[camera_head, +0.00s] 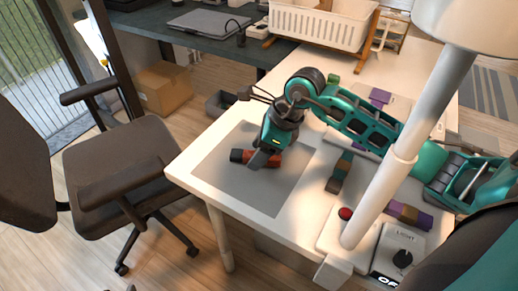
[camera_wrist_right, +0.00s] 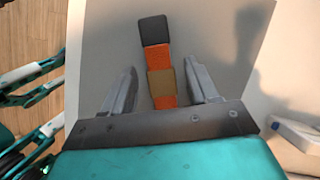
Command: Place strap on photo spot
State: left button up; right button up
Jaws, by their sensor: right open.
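An orange strap (camera_head: 273,160) with a dark end and a tan band lies on the grey mat (camera_head: 270,195), which looks like the photo spot. My right gripper (camera_head: 259,160) is low over it, pointing down. In the right wrist view the strap (camera_wrist_right: 158,60) lies between the two spread fingers of my right gripper (camera_wrist_right: 160,88), with a gap on each side. The gripper is open, and the strap's near end is hidden behind the gripper body.
A teal and brown strap (camera_head: 340,172) and a purple and tan one (camera_head: 408,215) lie right of the mat. A red button (camera_head: 345,213) and a white pole (camera_head: 400,150) stand near the front. A chair (camera_head: 120,175) is left of the table. The mat's front is clear.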

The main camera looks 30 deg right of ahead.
jog(key=p+v, duration=0.1)
jog(key=v, duration=1)
jog(key=shift+r, duration=0.35)
jog(key=shift+s+d, duration=0.15)
